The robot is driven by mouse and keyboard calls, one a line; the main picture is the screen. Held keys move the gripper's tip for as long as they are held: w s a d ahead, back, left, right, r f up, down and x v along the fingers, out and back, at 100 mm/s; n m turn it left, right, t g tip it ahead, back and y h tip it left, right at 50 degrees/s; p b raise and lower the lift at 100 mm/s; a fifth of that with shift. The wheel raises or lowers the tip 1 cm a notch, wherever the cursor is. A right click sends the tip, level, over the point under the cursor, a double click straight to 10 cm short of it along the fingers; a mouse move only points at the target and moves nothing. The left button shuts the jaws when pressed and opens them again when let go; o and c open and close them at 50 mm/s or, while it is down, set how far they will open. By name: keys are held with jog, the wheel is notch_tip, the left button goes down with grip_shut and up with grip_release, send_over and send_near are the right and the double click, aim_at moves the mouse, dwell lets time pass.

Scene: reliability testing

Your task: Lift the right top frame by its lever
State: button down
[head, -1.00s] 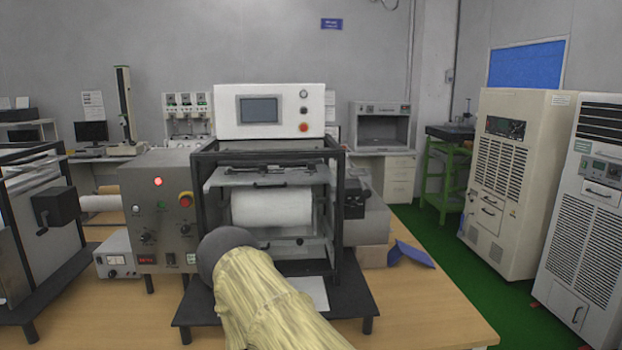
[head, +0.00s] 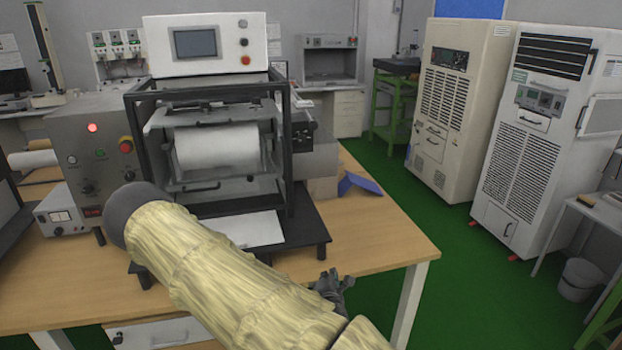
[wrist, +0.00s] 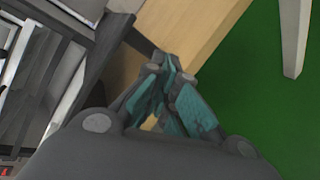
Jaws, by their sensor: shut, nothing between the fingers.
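The test machine has a black open frame (head: 284,150) around a white roll (head: 217,146). A grey top plate (head: 160,118) lies above the roll, with dark fittings along it. A dark bar handle (head: 202,188) sits below the roll. Which part is the lever of the right top frame I cannot tell. My gripper (head: 343,279) is in the head view right of the machine's base, near the table's right side, apart from the machine. In the wrist view my gripper (wrist: 172,66) is shut and empty, its fingertips together. My arm hides part of the machine's base.
The wooden table (head: 385,228) has free room right of the machine, with a blue object (head: 360,184) behind. A control box (head: 95,150) adjoins the machine's left side. Tall white cabinets (head: 535,140) stand right across the green floor (head: 430,290).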

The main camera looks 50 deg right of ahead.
jog(key=w+d+r+n+t+h, duration=0.1)
jog(key=w+r+n+t, duration=0.2)
jog(key=r, duration=0.6)
jog(key=w+d+r+n+t, duration=0.2)
jog(key=w+r+n+t, duration=0.1)
jog(key=r, duration=0.6)
jog(key=w+d+r+n+t+h, duration=0.1)
jog(key=w+d+r+n+t, duration=0.1)
jog(key=r+n, duration=0.5)
notch_tip(320, 180, up, 3)
jog(key=w+t, duration=0.1)
jog(key=w, duration=0.1)
jog(key=shift+w+t+h, duration=0.3)
jog(key=shift+w, duration=0.1)
jog(key=w+d+r+p, duration=0.5)
jog(key=w+r+p, duration=0.1)
jog(key=r, duration=0.2)
jog(key=shift+w+d, duration=0.15)
jog(key=shift+d, duration=0.15)
